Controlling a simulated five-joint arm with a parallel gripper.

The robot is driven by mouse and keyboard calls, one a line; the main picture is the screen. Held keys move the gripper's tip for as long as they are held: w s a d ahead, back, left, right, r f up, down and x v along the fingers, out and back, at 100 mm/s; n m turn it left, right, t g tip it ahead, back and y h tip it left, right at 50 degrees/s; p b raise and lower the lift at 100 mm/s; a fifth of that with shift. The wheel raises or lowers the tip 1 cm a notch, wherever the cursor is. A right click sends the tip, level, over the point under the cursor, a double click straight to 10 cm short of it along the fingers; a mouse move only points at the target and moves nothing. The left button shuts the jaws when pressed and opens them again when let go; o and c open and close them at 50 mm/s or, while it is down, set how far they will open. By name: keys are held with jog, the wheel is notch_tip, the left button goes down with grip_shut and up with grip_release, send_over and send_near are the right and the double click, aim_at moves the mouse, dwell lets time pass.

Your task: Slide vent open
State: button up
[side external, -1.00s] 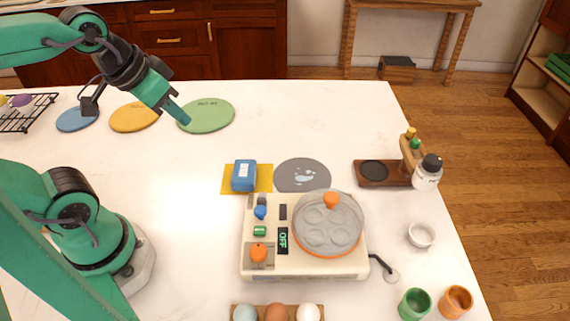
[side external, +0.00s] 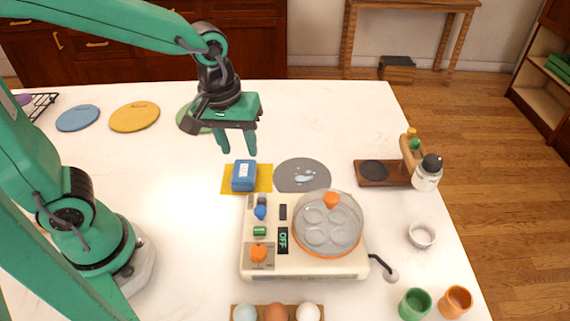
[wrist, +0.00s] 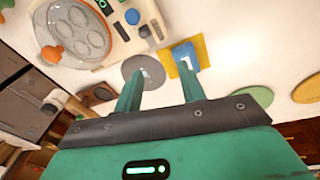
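A cream cooker (side external: 304,269) stands on the white table, with a clear domed lid (side external: 343,211) bearing an orange knob (side external: 331,199). Its left panel has a blue knob (side external: 260,212), a small black piece (side external: 283,212), a green button (side external: 260,231), an orange dial (side external: 258,252) and an OFF display (side external: 283,240). I cannot tell which part is the vent. My gripper (side external: 237,146) is open and empty, pointing down above and behind the blue box, apart from the cooker. In the wrist view the cooker (wrist: 105,54) shows at upper left, beyond the open fingers (wrist: 160,88).
A blue box (side external: 244,176) sits on a yellow cloth (side external: 265,178), beside a grey round mat (side external: 302,174) behind the cooker. Eggs in a wooden tray (side external: 290,318) lie in front. A white bottle (side external: 427,173), bowl (side external: 421,235) and cups (side external: 414,304) stand right.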

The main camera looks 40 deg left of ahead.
aim_at(261, 198)
jog(key=d+f+n, duration=0.1)
jog(key=d+f, duration=0.1)
jog(key=w+d+f+n+g, duration=0.1)
jog(key=d+f, duration=0.1)
jog(key=shift+w+d+f+n+g, duration=0.1)
jog(key=shift+w+f+n+g, duration=0.1)
jog(key=shift+f+n+g, duration=0.15)
jog(key=shift+f, duration=0.15)
jog(key=shift+f, duration=3.8)
grip_shut()
